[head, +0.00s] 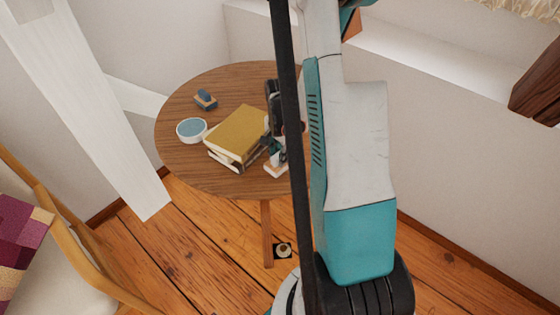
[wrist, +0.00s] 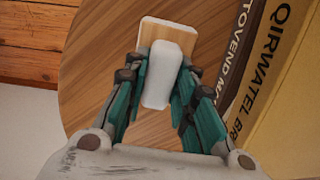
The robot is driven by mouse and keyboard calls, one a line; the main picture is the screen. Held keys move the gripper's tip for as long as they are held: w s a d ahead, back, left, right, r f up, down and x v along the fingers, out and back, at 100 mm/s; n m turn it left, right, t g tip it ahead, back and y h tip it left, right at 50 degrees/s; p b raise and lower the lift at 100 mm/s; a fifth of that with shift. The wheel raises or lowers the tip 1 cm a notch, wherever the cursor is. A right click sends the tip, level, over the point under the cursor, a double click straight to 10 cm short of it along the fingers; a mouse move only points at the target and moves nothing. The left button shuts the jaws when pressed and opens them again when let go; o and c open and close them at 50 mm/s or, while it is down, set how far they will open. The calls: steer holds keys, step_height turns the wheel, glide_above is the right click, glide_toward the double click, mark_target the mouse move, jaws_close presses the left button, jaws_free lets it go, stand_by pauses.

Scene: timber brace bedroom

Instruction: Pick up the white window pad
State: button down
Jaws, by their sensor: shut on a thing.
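The white window pad (wrist: 163,75) is a small white block with a light wooden base, between my gripper's fingers in the wrist view. My gripper (wrist: 160,90) is shut on it, with teal fingers on both sides of the white part. In the head view the pad (head: 275,168) shows at the front right of the round wooden table, beside the books. My gripper (head: 274,150) comes down over it there, partly hidden by my arm. I cannot tell whether the pad touches the tabletop.
The round table (head: 180,165) holds stacked books with a yellow one (head: 240,135) on top, close left of my gripper. A round blue-topped tin (head: 191,130) and a small blue-and-wood block (head: 205,99) stand farther left. A chair (head: 60,240) and white post (head: 95,100) are at left.

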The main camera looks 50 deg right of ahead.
step_height(320, 180, up, 20)
steer(key=p, duration=0.7)
